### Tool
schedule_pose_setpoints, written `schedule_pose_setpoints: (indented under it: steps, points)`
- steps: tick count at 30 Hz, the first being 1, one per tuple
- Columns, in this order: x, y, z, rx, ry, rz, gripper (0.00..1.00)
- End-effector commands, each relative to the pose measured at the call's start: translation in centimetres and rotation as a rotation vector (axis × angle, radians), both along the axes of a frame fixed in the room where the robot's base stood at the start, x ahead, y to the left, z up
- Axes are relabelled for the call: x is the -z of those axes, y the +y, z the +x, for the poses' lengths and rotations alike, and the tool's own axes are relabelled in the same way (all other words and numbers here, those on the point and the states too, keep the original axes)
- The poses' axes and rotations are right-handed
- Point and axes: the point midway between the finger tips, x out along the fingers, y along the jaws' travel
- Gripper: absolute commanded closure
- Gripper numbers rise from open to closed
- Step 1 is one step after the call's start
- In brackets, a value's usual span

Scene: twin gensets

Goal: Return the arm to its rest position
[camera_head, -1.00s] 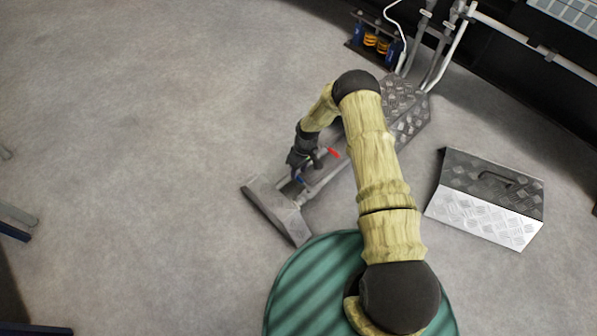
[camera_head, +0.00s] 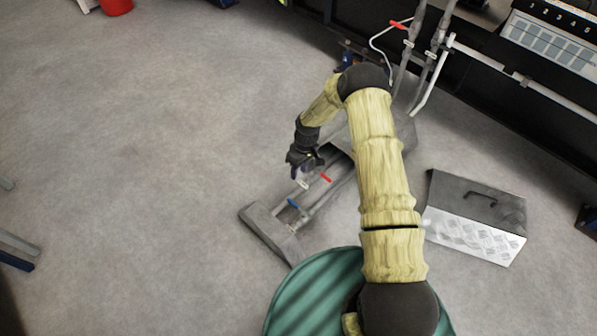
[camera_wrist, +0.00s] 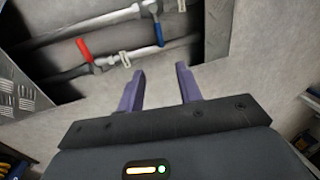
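My arm reaches forward from my green base in the head view, bent at the elbow with the forearm hanging down. My gripper (camera_head: 300,172) is over the floor trench with the pipes. In the wrist view my gripper (camera_wrist: 160,88) has its two purple fingers apart with nothing between them. A red-handled valve (camera_head: 326,178) and a blue-handled valve (camera_head: 293,203) sit on the trench pipes. The red handle (camera_wrist: 84,50) and blue handle (camera_wrist: 158,32) also show in the wrist view, beyond the fingers and apart from them.
A checker-plate cover with a handle (camera_head: 474,216) lies on the floor at right. Vertical pipes (camera_head: 432,60) and a dark cabinet stand at the back right. A red bucket (camera_head: 117,5) is at the far top left.

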Motion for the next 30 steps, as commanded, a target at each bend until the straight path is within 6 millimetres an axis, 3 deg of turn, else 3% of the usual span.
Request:
schedule_pose_setpoints:
  steps: [13, 17, 23, 30]
  points:
    - [0.0, 0.0, 0.0, 0.001, -0.001, -0.001, 0.65]
    - [-1.6, -0.3, 0.0, 0.011, -0.008, -0.009, 0.65]
    - [-8.2, -1.6, -0.4, 0.068, -0.046, -0.043, 0.65]
    - [-17.3, -3.9, -2.7, 0.181, -0.099, -0.09, 0.65]
